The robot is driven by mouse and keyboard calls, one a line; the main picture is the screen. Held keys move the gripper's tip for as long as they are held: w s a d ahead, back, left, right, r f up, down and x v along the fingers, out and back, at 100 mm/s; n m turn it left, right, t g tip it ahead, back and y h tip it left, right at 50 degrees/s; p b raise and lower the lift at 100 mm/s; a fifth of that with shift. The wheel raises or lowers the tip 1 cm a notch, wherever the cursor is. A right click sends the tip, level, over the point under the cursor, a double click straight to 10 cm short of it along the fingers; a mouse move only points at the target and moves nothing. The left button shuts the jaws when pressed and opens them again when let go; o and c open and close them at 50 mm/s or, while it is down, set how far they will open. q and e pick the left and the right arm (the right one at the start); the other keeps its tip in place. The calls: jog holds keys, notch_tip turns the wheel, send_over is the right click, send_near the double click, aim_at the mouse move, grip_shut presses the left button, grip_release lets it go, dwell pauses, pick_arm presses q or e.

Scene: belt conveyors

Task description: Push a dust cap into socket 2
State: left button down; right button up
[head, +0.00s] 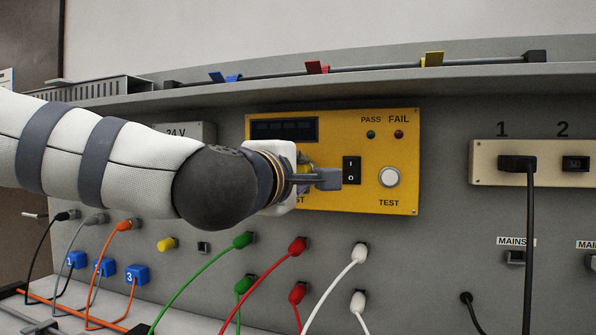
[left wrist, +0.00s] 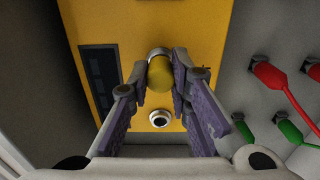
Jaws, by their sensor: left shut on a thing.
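My left gripper (head: 318,178) reaches in front of the yellow test panel (head: 362,200), left of the rocker switch. The left wrist view shows the same gripper (left wrist: 166,88) shut on a yellow dust cap (left wrist: 160,74), with a pad on each side. A silver ring (left wrist: 157,53) shows at the cap's far end against the panel. I cannot tell how deep the cap sits. A second round socket (left wrist: 160,119) with a pale rim and dark centre is uncovered between the fingers. In the head view the gripper hides the cap and these sockets. My right gripper is not in view.
The panel has a rocker switch (head: 352,170) and a white TEST button (head: 389,177) right of the gripper. Another yellow cap (head: 167,244) is on the grey wall at lower left. Green, red and white plugged cables hang below. A ledge (head: 300,93) runs above.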

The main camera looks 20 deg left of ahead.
pick_arm(q)
jog(key=shift+w, duration=0.25)
jog(key=c, duration=1.4)
grip_release()
jog(key=s, duration=1.2)
jog(key=shift+a, duration=0.2)
